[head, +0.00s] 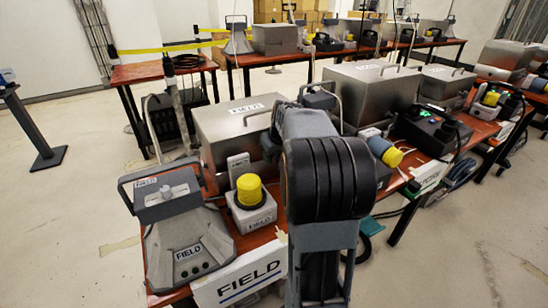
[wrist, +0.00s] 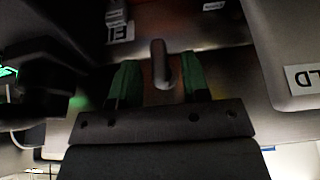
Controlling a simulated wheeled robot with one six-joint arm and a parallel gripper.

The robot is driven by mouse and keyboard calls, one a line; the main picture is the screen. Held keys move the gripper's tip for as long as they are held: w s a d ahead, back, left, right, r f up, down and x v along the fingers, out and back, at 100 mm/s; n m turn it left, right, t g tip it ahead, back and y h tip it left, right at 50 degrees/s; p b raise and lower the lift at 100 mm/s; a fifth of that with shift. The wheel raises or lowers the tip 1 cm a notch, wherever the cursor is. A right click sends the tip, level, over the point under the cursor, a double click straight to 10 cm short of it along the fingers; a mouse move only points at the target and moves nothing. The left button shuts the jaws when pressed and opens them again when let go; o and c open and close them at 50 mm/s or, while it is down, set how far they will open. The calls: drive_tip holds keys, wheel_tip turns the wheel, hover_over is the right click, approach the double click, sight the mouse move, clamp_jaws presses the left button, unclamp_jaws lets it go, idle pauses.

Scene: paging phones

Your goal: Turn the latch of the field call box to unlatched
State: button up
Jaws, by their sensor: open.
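In the wrist view, a short grey latch lever (wrist: 160,62) stands out from a dark metal face, between the green-tipped fingers of my gripper (wrist: 158,82). My gripper is open, with a finger on each side of the lever. I cannot tell whether either finger touches it. In the head view, a steel box (head: 232,128) with a small label stands on the table, partly behind my arm. My arm hides the gripper and latch there.
A grey sloped unit (head: 185,243) marked FIELD and a white base with a yellow knob (head: 249,190) stand at the table's front left. Other steel boxes (head: 372,88) and a dark unit with green lights (head: 427,125) are to the right.

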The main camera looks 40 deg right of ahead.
drive_tip(key=shift+w+f, duration=0.15)
drive_tip(key=shift+f, duration=0.25)
drive_tip(key=shift+c, duration=0.4)
clamp_jaws()
